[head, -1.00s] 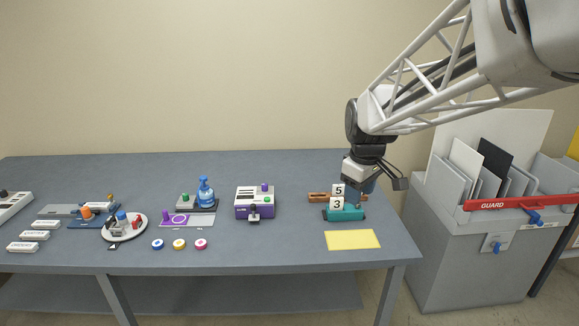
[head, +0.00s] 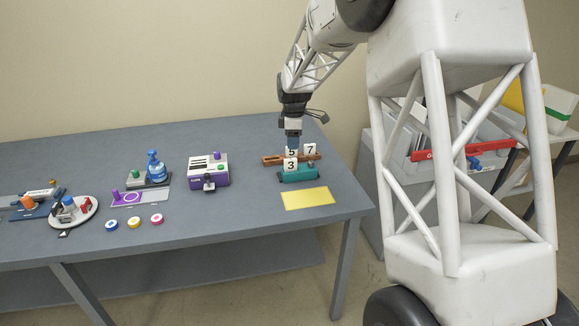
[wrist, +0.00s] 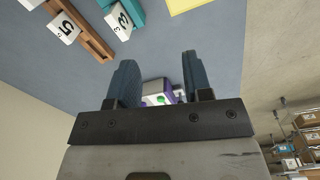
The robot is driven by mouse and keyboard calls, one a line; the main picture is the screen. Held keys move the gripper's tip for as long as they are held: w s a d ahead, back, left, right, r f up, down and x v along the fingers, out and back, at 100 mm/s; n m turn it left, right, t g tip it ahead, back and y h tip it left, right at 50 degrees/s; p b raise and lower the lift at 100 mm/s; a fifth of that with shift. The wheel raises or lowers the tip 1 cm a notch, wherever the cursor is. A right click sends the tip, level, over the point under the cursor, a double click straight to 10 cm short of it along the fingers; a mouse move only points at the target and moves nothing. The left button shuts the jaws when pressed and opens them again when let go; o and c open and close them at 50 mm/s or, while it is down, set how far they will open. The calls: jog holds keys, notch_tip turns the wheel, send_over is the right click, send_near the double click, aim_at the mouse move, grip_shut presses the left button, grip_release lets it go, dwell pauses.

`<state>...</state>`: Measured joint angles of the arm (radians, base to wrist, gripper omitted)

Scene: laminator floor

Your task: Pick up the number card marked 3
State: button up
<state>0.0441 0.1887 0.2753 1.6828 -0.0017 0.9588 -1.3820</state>
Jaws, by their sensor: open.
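The number card marked 3 (head: 291,166) is a small white card standing upright in a teal holder (head: 300,175). In the wrist view the same card (wrist: 122,22) shows at the top, beyond my fingers. Behind it, a brown rack (head: 272,160) carries the card marked 5 (head: 291,153) and the card marked 7 (head: 310,149). My gripper (head: 293,142) is just above and behind the cards in the head view. In the wrist view its two blue fingers (wrist: 158,65) are apart with nothing between them. I cannot tell whether a finger touches card 5.
A yellow sheet (head: 308,198) lies in front of the teal holder. A purple and white machine (head: 208,172) stands to the left. Coloured discs (head: 134,222) lie further left. The grey table (head: 250,235) is clear near its front right.

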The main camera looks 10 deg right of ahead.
aim_at(290, 159)
jog(key=w+f+n, duration=0.1)
jog(key=w+f, duration=0.1)
jog(key=w+f+n, duration=0.1)
jog(key=w+f, duration=0.2)
jog(key=w+d+f, duration=0.1)
jog(key=w+f, duration=0.1)
jog(key=w, duration=0.1)
jog(key=shift+w+f+n, duration=0.1)
jog(key=shift+f+n, duration=0.05)
jog(key=shift+n, duration=0.25)
jog(key=shift+f, duration=1.25)
jog(key=shift+f, duration=2.65)
grip_shut()
